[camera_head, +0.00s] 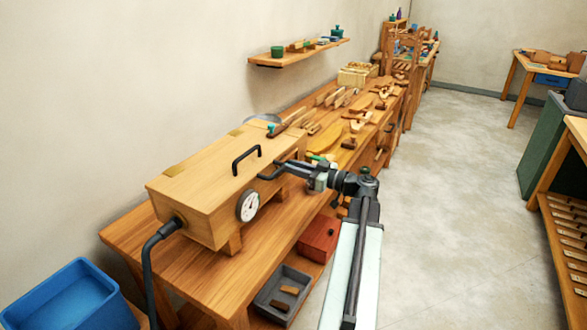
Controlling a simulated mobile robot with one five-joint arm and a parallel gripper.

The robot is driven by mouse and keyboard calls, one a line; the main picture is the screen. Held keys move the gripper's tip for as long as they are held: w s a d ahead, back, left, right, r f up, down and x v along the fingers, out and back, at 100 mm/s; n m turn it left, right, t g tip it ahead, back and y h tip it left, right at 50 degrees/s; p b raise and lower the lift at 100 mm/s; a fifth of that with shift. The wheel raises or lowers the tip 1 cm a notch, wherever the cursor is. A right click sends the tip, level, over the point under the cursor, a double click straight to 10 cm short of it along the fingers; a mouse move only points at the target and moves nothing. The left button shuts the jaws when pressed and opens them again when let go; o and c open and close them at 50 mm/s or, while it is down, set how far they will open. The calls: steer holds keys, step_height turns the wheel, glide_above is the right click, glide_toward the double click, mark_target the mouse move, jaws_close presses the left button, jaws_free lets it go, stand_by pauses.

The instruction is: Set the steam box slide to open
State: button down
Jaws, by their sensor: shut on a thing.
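The steam box (190,200) is a long pale wooden box on the near end of the bench. It has a black handle (246,158) on its lid and a round white gauge (248,206) on its front. My gripper (272,174) reaches in from the right to the front face near the box's right end. Its dark jaws are shut on the slide there. The slide itself is mostly hidden by the jaws, so its position cannot be read.
A dark hose (152,250) runs from the box's left end. The bench (265,235) holds several wooden tools beyond the box. A grey tray (283,292) and a red box (319,238) sit low beneath. A blue bin (70,300) stands front left. Open floor (450,200) lies right.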

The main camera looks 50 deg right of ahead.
stand_by(0.8)
steer(key=d, duration=0.2)
steer(key=w+d, duration=0.1)
steer(key=d, duration=0.2)
steer(key=shift+w+d, duration=0.15)
steer(key=shift+d, duration=0.05)
steer(key=shift+a, duration=0.1)
steer(key=c, duration=1.3)
jaws_free()
steer(key=v, duration=0.8)
